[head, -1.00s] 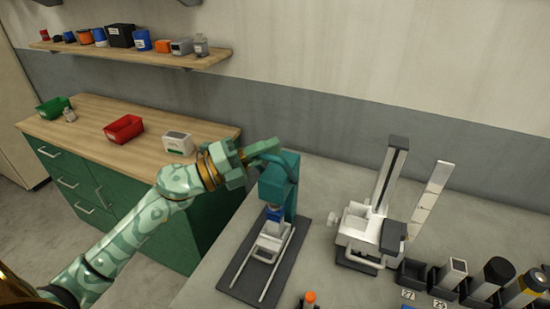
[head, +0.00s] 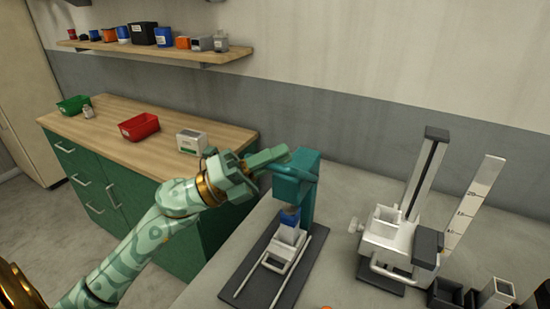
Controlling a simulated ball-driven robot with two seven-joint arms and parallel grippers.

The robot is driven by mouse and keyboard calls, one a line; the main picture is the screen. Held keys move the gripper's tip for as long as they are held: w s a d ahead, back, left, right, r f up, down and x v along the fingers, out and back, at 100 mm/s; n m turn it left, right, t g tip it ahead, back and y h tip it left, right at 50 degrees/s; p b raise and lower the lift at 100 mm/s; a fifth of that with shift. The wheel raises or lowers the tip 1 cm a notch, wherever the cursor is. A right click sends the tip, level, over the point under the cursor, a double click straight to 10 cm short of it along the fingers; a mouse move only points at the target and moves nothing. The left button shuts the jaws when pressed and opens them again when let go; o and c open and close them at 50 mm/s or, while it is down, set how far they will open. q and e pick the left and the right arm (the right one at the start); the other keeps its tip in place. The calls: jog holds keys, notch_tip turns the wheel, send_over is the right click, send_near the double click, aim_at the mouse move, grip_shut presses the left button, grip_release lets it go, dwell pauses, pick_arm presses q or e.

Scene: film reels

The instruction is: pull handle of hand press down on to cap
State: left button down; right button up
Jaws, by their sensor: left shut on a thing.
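The hand press (head: 303,185) is teal and stands upright on a dark base plate with two light rails. My left gripper (head: 268,160) is at the top left of the press, shut on its handle, which is mostly hidden by the fingers. A small blue piece (head: 290,220) sits under the press head, above a white block (head: 287,236) between the rails. I cannot tell for certain whether the blue piece is the cap, or whether it touches the ram. My right gripper is not in view.
A white and grey device (head: 395,240) with a tall column stands right of the press. Dark containers (head: 445,293) sit at the lower right. A wooden-topped green cabinet (head: 105,150) with a red bin (head: 139,127) stands at the left. Grey bench between press and device is clear.

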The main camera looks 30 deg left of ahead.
pick_arm(q)
jog(key=c, duration=1.4)
grip_release()
jog(key=shift+f, duration=0.1)
jog(key=shift+b+v, duration=1.65)
jog(key=shift+v, duration=6.6)
